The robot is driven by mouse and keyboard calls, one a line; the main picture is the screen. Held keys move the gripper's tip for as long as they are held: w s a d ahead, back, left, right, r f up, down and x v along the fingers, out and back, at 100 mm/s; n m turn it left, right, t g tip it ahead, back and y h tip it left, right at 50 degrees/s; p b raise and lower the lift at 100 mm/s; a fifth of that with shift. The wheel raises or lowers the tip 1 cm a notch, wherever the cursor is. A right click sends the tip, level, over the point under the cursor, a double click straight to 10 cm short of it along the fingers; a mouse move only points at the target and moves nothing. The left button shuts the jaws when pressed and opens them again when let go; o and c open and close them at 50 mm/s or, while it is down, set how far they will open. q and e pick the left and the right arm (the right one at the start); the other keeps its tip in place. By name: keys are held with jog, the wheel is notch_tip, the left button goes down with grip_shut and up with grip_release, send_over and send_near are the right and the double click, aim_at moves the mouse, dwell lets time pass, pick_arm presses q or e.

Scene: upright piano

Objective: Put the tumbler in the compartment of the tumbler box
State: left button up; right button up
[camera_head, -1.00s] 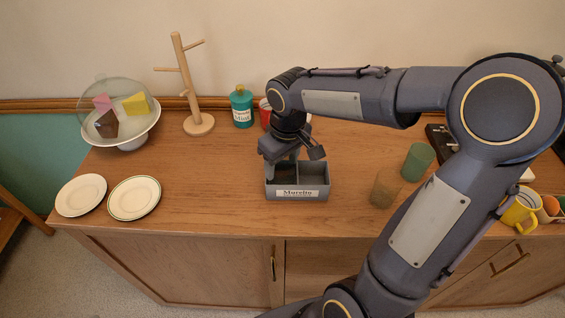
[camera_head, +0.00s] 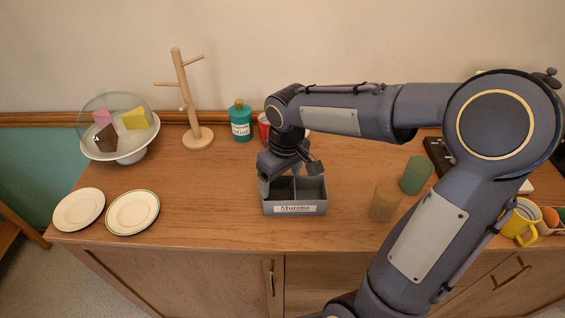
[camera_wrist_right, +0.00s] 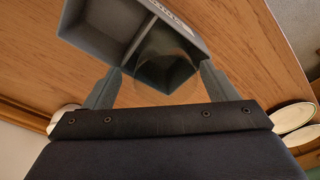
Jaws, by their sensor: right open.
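The grey tumbler box (camera_head: 294,209), with a name label on its front and two compartments, stands on the sideboard and also shows in the wrist view (camera_wrist_right: 98,58). A see-through smoky tumbler (camera_wrist_right: 166,52) appears to sit in one compartment, the left one in the head view, where my gripper mostly hides it. My right gripper (camera_head: 281,180) is above that compartment. In the wrist view its fingers (camera_wrist_right: 158,88) are apart, one on each side of the tumbler, with gaps visible. An amber tumbler (camera_head: 385,202) and a green tumbler (camera_head: 416,175) stand right of the box. My left gripper is out of view.
A wooden mug tree (camera_head: 184,95), a teal bottle (camera_head: 240,122) and a red container (camera_head: 264,127) stand behind. Two plates (camera_head: 132,212) and a cake stand (camera_head: 121,150) are at left. A yellow mug (camera_head: 522,222) is at right.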

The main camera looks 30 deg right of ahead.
notch_tip(320, 180, up, 11)
jog(key=s, duration=0.1)
jog(key=s+a+f+m+t+y, duration=0.1)
jog(key=s+a+f+m+t, duration=0.1)
jog(key=s, duration=0.6)
jog(key=s+a+f+m+t+y, duration=0.2)
jog(key=s+f, duration=0.3)
jog(key=s, duration=0.2)
jog(key=shift+s+f+y+p, duration=0.15)
jog(key=shift+s+y+p, duration=0.15)
jog(key=shift+s+p, duration=0.1)
